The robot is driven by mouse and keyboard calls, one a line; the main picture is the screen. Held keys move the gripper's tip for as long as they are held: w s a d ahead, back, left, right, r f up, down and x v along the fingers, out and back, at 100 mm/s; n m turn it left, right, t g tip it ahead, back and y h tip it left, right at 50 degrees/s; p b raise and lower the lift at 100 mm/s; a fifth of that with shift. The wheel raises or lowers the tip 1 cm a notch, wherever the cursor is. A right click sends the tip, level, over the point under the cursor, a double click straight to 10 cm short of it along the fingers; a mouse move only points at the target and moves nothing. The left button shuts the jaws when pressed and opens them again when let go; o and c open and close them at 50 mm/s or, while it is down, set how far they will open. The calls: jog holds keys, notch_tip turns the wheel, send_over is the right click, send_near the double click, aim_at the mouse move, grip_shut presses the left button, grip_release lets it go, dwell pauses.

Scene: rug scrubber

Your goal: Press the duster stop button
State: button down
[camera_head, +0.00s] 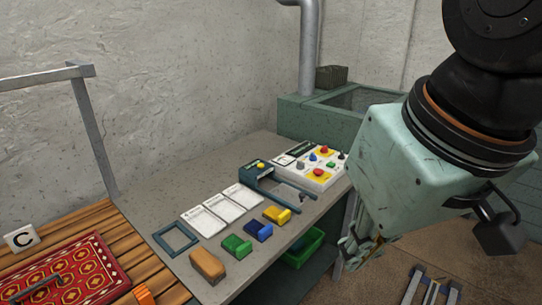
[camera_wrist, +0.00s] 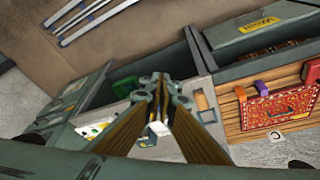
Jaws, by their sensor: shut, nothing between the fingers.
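A white control panel (camera_head: 340,166) sits at the far right end of the grey table. It carries a red button on a yellow plate at the back (camera_head: 323,149), another red button on yellow at the front (camera_head: 318,173), a blue knob (camera_head: 312,156) and several smaller controls. The labels are too small to read, so I cannot tell which button is the duster stop. My gripper (camera_head: 352,246) is shut and empty, to the right of the table's front edge and apart from the panel. In the wrist view my shut gripper (camera_wrist: 161,84) points past the table, and the panel (camera_wrist: 88,130) shows partly at lower left.
A blue frame fixture (camera_head: 253,179) stands beside the panel. White cards (camera_head: 209,221) and yellow, blue, green and tan blocks (camera_head: 207,265) lie on the table. A green bin (camera_head: 303,249) is below. A red rug (camera_head: 66,275) lies on wooden slats at left. A greenish tank (camera_head: 293,113) stands behind.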

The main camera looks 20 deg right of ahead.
jog(key=shift+w, duration=0.1)
dwell(0.4)
jog(key=w+d+r+n+t+h+p, duration=0.15)
jog(key=w+d, duration=0.25)
jog(key=w, duration=0.4)
jog(key=w+d+r+p, duration=0.2)
jog(key=w+d+r, duration=0.15)
jog(key=w, duration=0.35)
jog(key=w+d+r+n+h+p, duration=0.15)
jog(key=w+d, duration=0.25)
jog(key=w, duration=0.4)
jog(key=n+t+y+p, duration=0.45)
jog(key=n+p, duration=0.45)
jog(key=p, duration=0.5)
send_over(319, 171)
notch_tip(319, 171, down, 20)
jog(key=g, duration=0.1)
jog(key=shift+f+y, duration=0.15)
jog(key=shift+y, duration=0.2)
jog(key=shift+a+f, duration=0.1)
jog(key=shift+f, duration=0.15)
jog(key=shift+f+b, duration=3.35)
jog(key=shift+f, duration=0.75)
